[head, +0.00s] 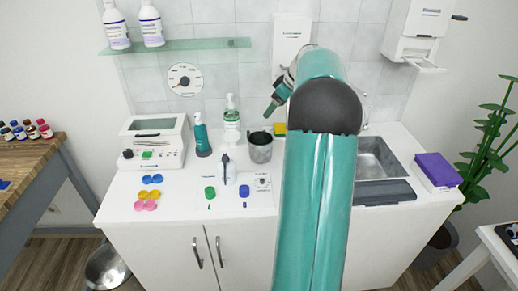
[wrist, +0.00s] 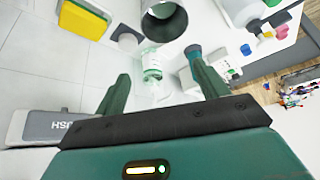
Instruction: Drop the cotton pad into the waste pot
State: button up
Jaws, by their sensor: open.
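A grey metal pot (head: 260,150), which looks like the waste pot, stands on the white counter left of my arm. It also shows at the top of the wrist view (wrist: 178,27), with its dark opening visible. My gripper (head: 271,107) is up near the back wall, above and behind the pot. In the wrist view my gripper (wrist: 158,67) has its two fingers spread, with no held object seen between them. A pump bottle (wrist: 152,66) shows beyond the fingers. I cannot make out the cotton pad in either view.
A pump bottle (head: 231,118) and a teal bottle (head: 201,140) stand left of the pot. A white device (head: 153,143) and small coloured cases (head: 146,194) are further left. A sink (head: 376,160) is at the right. A glass shelf (head: 185,46) hangs above.

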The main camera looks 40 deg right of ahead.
jog(key=v, duration=0.7)
jog(key=shift+r, duration=0.1)
jog(key=a+r+m+g, duration=0.1)
jog(key=a+r, duration=0.1)
jog(key=a, duration=1.1)
jog(key=a+r+m, duration=0.1)
jog(key=a+r, duration=0.1)
jog(key=a, duration=1.2)
jog(key=s+a+f, duration=0.4)
jog(key=s+a, duration=0.4)
jog(key=a, duration=0.2)
jog(key=s+a+f+m+h, duration=0.1)
jog(key=s+a+f, duration=0.4)
jog(key=s+a, duration=0.4)
jog(key=shift+s+a+t+h, duration=0.2)
jog(key=shift+a+t+h, duration=0.15)
jog(key=shift+a, duration=0.2)
